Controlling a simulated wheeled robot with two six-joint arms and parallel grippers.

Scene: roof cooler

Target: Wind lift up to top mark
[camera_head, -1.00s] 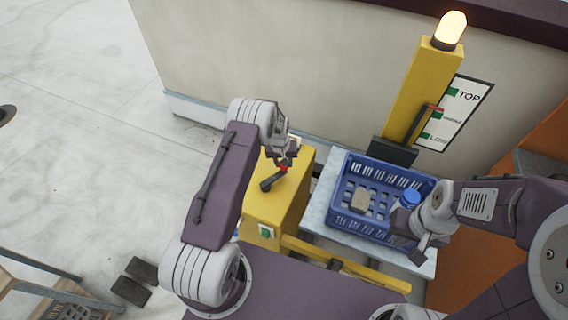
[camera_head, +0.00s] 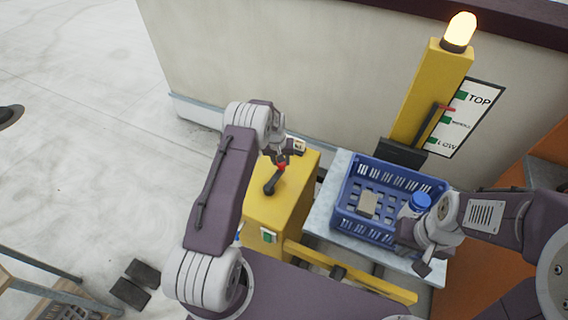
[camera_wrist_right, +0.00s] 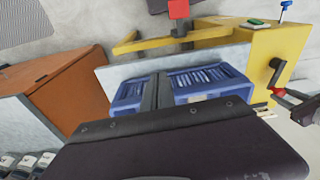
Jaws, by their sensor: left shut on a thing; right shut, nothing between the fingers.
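The yellow winch box (camera_head: 285,205) carries a dark crank (camera_head: 271,184) with a red grip. My left gripper (camera_head: 281,160) is shut on the red grip; its fingers partly hide it. The crank also shows in the right wrist view (camera_wrist_right: 274,75). The yellow mast (camera_head: 425,90) has a dark arm with a red-tipped pointer (camera_head: 449,109) beside the scale board (camera_head: 466,118). The pointer stands below the TOP mark, near and slightly above the middle mark. The lift platform (camera_head: 328,220) bears a blue crate (camera_head: 347,212). My right gripper (camera_head: 424,268) is shut and empty by the crate's near right corner.
A lit lamp (camera_head: 460,30) tops the mast. A pale wall (camera_head: 290,70) stands behind. An orange-brown surface (camera_head: 480,255) is at the right. Open floor lies at the left.

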